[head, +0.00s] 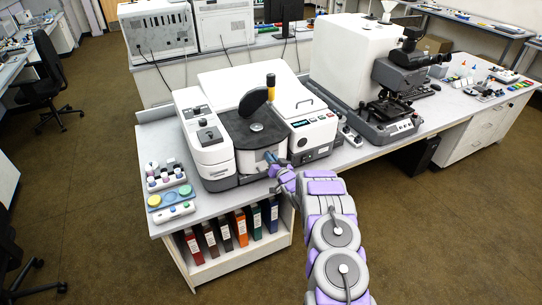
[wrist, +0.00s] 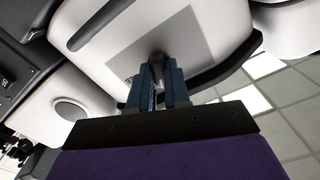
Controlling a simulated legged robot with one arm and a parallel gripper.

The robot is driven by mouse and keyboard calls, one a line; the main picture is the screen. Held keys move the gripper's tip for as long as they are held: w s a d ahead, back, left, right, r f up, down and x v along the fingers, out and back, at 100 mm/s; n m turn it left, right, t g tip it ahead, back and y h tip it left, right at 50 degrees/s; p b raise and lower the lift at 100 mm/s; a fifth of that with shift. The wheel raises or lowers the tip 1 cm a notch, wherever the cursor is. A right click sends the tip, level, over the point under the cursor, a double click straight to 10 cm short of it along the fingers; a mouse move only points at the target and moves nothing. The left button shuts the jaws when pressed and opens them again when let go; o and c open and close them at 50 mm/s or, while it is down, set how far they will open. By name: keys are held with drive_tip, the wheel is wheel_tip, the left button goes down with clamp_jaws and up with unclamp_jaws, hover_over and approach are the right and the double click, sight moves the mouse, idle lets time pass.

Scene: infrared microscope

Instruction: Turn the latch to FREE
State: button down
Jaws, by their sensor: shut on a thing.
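The latch (wrist: 157,62) shows in the wrist view as a small dark grey lever on the pale front of an instrument. My gripper (wrist: 158,80) has its two blue fingers shut on it, one on each side. In the head view my gripper (head: 273,159) reaches the front of the white and grey microscope unit (head: 207,143), just below its round dark stage. The latch is not clear there, as my gripper covers it. Small marking lies beside the lever in the wrist view, too small to read, so its FREE position cannot be made out.
A white box with a display (head: 313,131) stands right of my gripper. A larger microscope (head: 398,75) is farther right on the bench. Coloured caps and dishes (head: 168,190) lie at the left bench end. Binders (head: 238,228) fill the shelf below. The floor in front is clear.

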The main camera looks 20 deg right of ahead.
drive_tip(key=m+p, duration=0.1)
drive_tip(key=m, duration=0.2)
drive_tip(key=r+m+p, duration=0.1)
drive_tip(key=m, duration=0.2)
drive_tip(key=shift+w+d, duration=0.1)
drive_tip(key=shift+w, duration=0.05)
drive_tip(key=m+p, duration=0.1)
drive_tip(key=m, duration=0.3)
drive_tip(key=shift+f, duration=0.1)
drive_tip(key=shift+m+p, duration=0.3)
drive_tip(key=shift+m, duration=1.6)
drive_tip(key=c, duration=1.1)
unclamp_jaws()
drive_tip(key=shift+w+d+f, duration=0.1)
drive_tip(key=shift+w+f, duration=0.15)
drive_tip(key=shift+f, duration=0.35)
drive_tip(key=shift+s+d, duration=0.15)
drive_tip(key=shift+s, duration=0.05)
